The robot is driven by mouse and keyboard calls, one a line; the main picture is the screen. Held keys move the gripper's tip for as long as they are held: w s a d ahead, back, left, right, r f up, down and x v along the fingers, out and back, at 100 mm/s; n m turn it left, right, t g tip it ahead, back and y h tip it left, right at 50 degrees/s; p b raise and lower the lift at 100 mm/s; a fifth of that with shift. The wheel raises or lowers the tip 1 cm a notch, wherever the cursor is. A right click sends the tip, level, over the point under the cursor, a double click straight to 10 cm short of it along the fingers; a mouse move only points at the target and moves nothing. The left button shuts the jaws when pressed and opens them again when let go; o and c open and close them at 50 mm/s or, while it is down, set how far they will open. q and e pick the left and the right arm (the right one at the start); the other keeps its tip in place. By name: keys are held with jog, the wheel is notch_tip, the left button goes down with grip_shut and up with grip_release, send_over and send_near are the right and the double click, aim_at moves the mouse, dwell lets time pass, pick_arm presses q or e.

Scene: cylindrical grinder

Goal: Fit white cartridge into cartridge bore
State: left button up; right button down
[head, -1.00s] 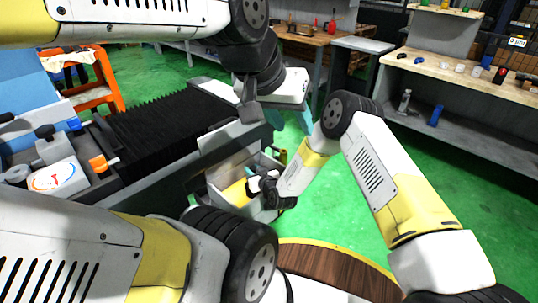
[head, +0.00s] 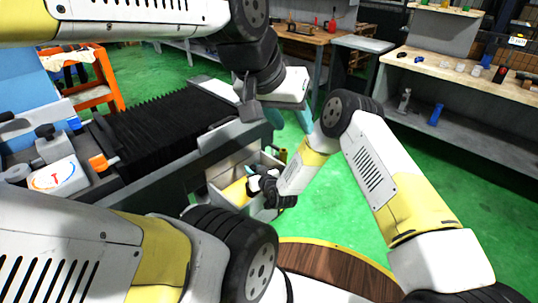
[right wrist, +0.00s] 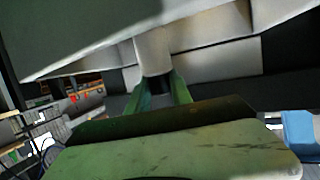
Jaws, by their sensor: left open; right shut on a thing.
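In the right wrist view, my right gripper (right wrist: 160,92) has its green fingers closed around the dark lower end of a white cylinder (right wrist: 152,48), which looks like the white cartridge. The cylinder's upper end meets pale grey machine surfaces; I cannot tell whether it is inside a bore. In the head view, my right gripper (head: 250,172) is at the open grey housing on the machine's near side, and the cartridge is hidden there. My left gripper (head: 303,118) is open, with teal fingers, to the right of the machine and apart from it. The cartridge bore cannot be made out.
The grinder has a black bellows (head: 165,122) and a dark grey side rail. A round wooden top (head: 325,268) stands at the bottom. An orange cart (head: 95,85) is at the left back, a workbench (head: 465,75) at the right. Green floor is clear between.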

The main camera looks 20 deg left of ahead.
jog(key=shift+f, duration=2.3)
jog(key=shift+r, duration=0.1)
jog(key=shift+r, duration=1.95)
jog(key=shift+f, duration=1.8)
jog(key=shift+f, duration=0.25)
jog(key=c, duration=1.1)
grip_release()
jog(key=shift+s+d, duration=0.1)
jog(key=v, duration=0.7)
jog(key=shift+s+d+r, duration=0.1)
jog(key=shift+s+d, duration=0.05)
jog(key=shift+d, duration=0.05)
